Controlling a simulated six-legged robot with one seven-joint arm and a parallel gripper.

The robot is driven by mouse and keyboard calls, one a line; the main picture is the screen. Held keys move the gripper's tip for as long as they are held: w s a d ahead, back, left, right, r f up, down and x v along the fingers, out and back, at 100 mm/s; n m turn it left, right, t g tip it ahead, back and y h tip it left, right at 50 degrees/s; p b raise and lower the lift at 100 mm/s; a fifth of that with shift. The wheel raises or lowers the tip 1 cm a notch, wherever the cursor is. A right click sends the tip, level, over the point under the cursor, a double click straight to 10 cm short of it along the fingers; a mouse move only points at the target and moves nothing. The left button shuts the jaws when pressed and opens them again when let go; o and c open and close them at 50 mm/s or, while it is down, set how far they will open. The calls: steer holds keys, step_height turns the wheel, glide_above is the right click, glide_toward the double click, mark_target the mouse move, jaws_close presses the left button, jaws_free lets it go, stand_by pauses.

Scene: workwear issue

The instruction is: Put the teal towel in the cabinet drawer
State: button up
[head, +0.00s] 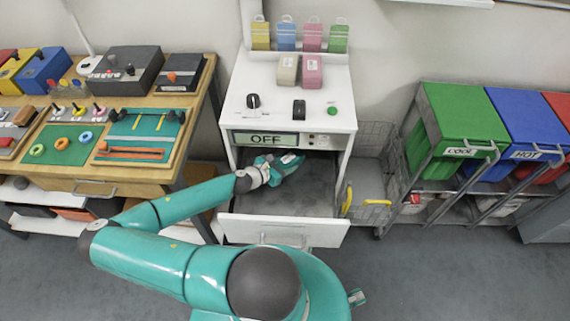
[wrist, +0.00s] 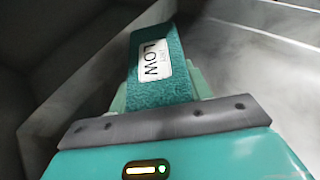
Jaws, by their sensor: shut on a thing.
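The teal towel (wrist: 165,80) is a strip of teal cloth with a white label reading LOW, in the wrist view. My gripper (head: 279,169) is shut on it. In the head view the towel (head: 288,164) shows as a small teal shape at the end of my arm, inside the opening under the OFF display. The cabinet drawer (head: 280,229) is pulled out, with a white front and a dark grey floor. The towel is over the back left part of the drawer. I cannot tell whether it touches the drawer floor. My gripper hides part of the towel.
The white cabinet (head: 280,112) has knobs, a green button and hanging tags on top. A wooden workbench (head: 130,175) with tool boards stands at left. A wire basket (head: 368,185) and green, blue and red bins (head: 462,120) stand at right. The drawer's right part is clear.

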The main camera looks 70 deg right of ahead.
steer(key=shift+f, duration=0.2)
steer(key=o, duration=1.1)
steer(key=shift+d, duration=0.1)
steer(key=shift+c, duration=0.2)
steer(key=shift+r, duration=0.15)
steer(key=v, duration=1.2)
